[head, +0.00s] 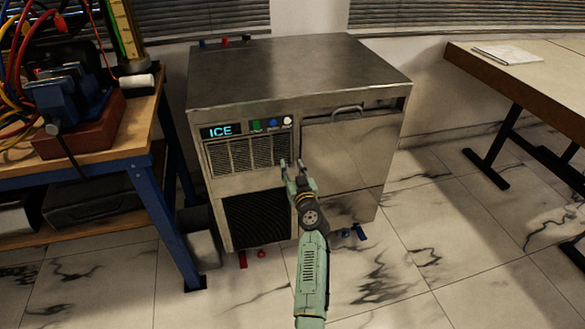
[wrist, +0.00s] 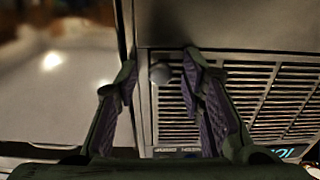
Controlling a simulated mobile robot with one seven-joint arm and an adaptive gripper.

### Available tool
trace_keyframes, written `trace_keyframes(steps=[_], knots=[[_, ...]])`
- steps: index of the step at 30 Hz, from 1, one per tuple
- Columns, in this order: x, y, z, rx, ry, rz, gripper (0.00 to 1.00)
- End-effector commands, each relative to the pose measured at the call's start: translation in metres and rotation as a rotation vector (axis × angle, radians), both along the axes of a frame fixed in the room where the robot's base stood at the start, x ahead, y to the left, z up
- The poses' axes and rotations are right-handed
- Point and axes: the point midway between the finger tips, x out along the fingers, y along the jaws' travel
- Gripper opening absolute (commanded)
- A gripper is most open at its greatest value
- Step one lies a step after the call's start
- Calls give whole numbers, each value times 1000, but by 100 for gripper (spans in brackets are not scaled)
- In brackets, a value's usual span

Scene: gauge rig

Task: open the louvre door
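The louvre door (head: 245,152) is the slatted panel on the upper left front of the steel ice machine. It appears shut, flush with the front. My gripper (head: 292,164) is open in front of the door's right edge. In the wrist view my gripper (wrist: 161,65) has the knob between its fingers, closer to the right one. I cannot tell whether a finger touches it. The knob is not clear in the head view.
The ice machine (head: 290,75) has a lit ICE display (head: 216,131) above the louvres and a larger handled door (head: 345,150) to the right. A cluttered workbench (head: 120,140) stands close on the left. A table (head: 540,75) stands at right.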

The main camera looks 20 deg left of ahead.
Motion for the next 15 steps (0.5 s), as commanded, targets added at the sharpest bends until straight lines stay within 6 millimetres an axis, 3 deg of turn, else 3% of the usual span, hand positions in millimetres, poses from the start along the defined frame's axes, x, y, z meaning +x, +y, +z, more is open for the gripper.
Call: trace_keyframes(steps=[3,15], knots=[[0,0,0,0,0,0,35],[0,0,0,0,0,0,8]])
